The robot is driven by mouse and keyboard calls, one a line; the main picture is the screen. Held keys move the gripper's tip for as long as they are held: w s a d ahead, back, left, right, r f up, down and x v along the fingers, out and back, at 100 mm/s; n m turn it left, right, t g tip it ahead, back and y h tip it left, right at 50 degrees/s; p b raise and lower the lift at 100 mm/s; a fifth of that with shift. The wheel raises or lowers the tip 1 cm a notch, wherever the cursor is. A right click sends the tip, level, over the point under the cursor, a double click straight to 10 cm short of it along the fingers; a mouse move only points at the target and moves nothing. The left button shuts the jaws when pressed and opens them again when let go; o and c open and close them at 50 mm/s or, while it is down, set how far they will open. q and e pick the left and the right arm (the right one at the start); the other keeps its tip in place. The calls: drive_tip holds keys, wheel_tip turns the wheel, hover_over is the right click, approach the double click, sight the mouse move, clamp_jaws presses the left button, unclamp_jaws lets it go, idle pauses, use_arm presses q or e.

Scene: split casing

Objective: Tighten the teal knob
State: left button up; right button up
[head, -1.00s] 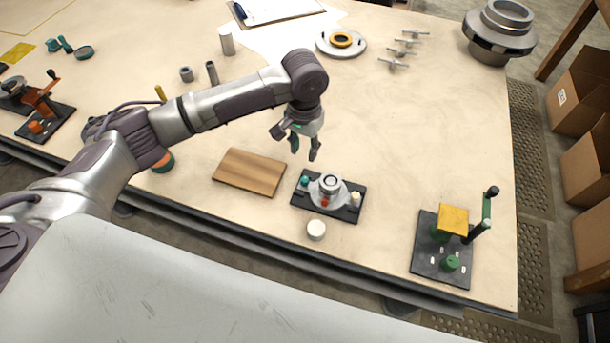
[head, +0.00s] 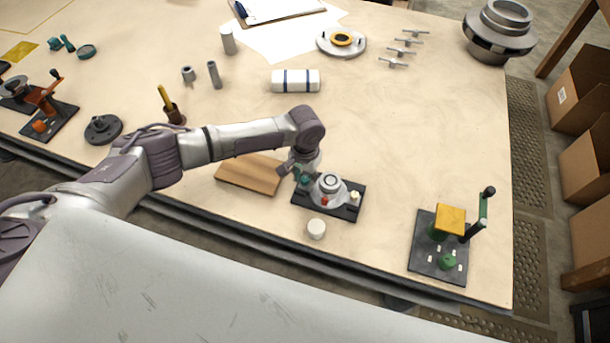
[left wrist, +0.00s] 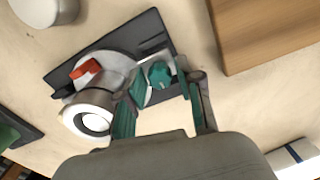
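The teal knob (head: 304,181) stands at the left end of a black base plate (head: 346,213) that carries a grey split casing (head: 329,190). My left gripper (head: 302,175) is low over the left end of the plate. In the left wrist view the teal knob (left wrist: 160,75) lies between the two spread fingers (left wrist: 160,82), which look open. I cannot tell whether they touch it. My right gripper is not in view.
A wooden board (head: 248,175) lies just left of the plate. A white round cap (head: 316,229) stands in front of it. A black fixture with a yellow block (head: 451,218) and an upright handle is to the right.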

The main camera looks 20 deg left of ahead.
use_arm(q)
drive_tip(key=shift+c, duration=0.2)
clamp_jaws()
